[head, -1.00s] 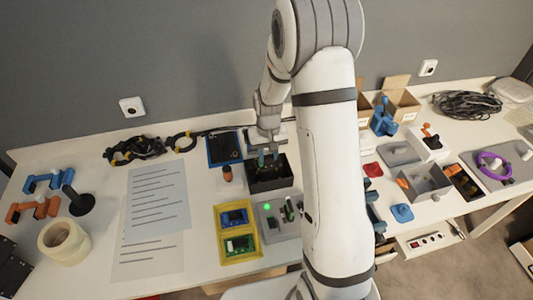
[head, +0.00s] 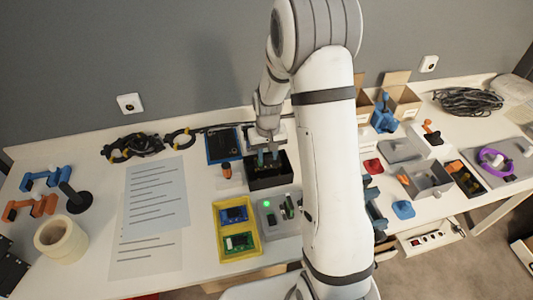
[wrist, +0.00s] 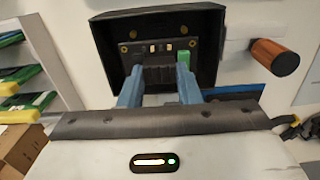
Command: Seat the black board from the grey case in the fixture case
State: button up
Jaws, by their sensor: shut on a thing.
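The black board (wrist: 150,48) has gold spots and small pale parts, and in the wrist view it is inside a dark open case (wrist: 213,30). My gripper (wrist: 157,68) has its blue fingers shut on a dark part at the board's near side. A green piece shows beside the right finger. In the head view my gripper (head: 267,158) points down into the same dark case (head: 270,182). I cannot tell whether the board lies fully flat on the case floor. An open light grey box (head: 430,184) stands farther right on the table.
A yellow tray (head: 217,232) with two boards and a grey unit (head: 271,225) with a green light stand in front of the dark case. A small orange-and-dark cylinder (head: 226,170) stands close on its left. A blue-framed panel (head: 224,146) lies behind.

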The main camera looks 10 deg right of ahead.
aim_at(268, 163)
jog(key=shift+f+b, duration=1.9)
jog(key=shift+f, duration=0.7)
jog(key=o, duration=1.1)
jog(key=shift+r, duration=0.1)
jog(key=shift+r, duration=0.1)
notch_tip(268, 163, up, 7)
jog(key=shift+r, duration=0.3)
